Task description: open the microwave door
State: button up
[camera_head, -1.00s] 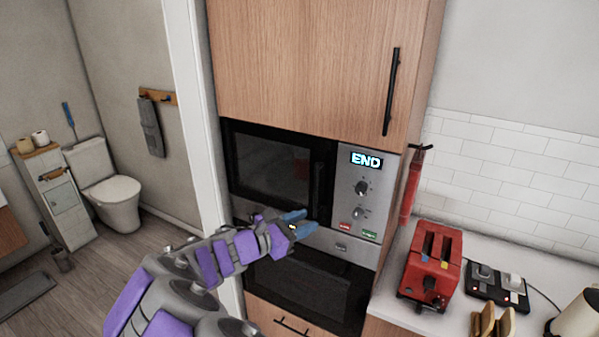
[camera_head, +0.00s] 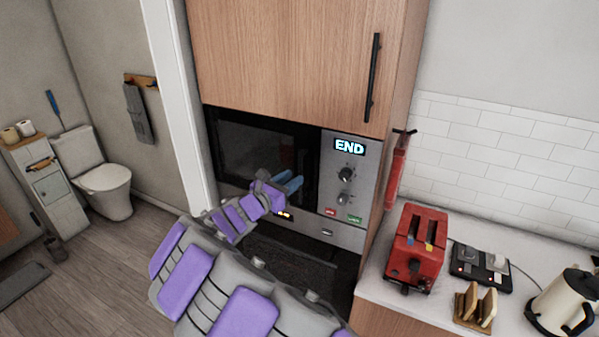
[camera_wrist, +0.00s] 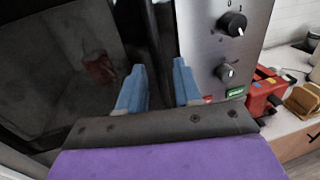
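The microwave (camera_head: 342,200) is built into the wooden cabinet, with a dark glass door (camera_head: 250,143) that looks shut. The dark vertical handle (camera_wrist: 162,35) runs along the door's right edge in the wrist view. My gripper (camera_head: 290,184) is in front of the door's lower right part. In the wrist view its two blue fingers (camera_wrist: 160,88) are apart, with the handle rising beyond the gap between them. I cannot tell whether they touch it.
An oven sits below the microwave, partly hidden by my arm. A red toaster (camera_head: 415,248), a black switch box (camera_head: 480,267), a toast rack (camera_head: 475,306) and a kettle (camera_head: 562,303) stand on the counter to the right. The floor (camera_head: 105,270) at left is clear towards the toilet (camera_head: 107,185).

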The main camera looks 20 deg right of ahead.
jog(key=x, duration=0.4)
jog(key=shift+w+d, duration=0.3)
jog(key=shift+w, duration=0.15)
jog(key=shift+d, duration=0.5)
jog(key=shift+c, duration=1.4)
jog(key=c, duration=0.3)
jog(key=shift+a, duration=0.45)
grip_shut()
jog(key=shift+d, duration=0.1)
